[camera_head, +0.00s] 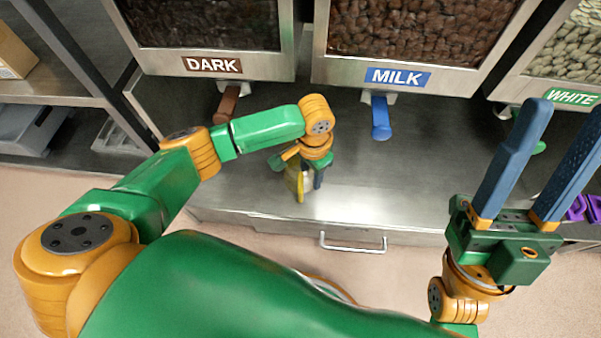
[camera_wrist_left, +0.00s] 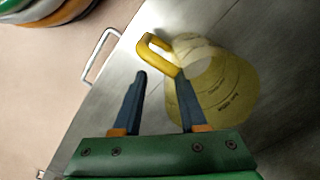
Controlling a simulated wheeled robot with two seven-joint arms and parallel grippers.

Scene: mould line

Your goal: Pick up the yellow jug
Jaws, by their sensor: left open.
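The yellow jug (camera_wrist_left: 215,88) stands on the steel counter, with a translucent body and a solid yellow handle (camera_wrist_left: 155,48). In the head view the jug (camera_head: 300,184) is mostly hidden under my left gripper (camera_head: 307,178). In the left wrist view my left gripper (camera_wrist_left: 160,75) is open, its two blue fingers apart. The handle lies just beyond the gap between the fingertips, and the right-hand finger overlaps the jug's body in the picture. I cannot tell whether it touches. My right gripper (camera_head: 568,112) is open and empty, raised at the right.
Behind the counter (camera_head: 390,180) stand dispensers labelled DARK (camera_head: 213,65), MILK (camera_head: 398,77) and WHITE (camera_head: 571,97). A brown lever (camera_head: 228,103) and a blue lever (camera_head: 381,118) hang below. A drawer handle (camera_head: 352,247) is at the front. Purple pieces (camera_head: 577,208) lie at the far right.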

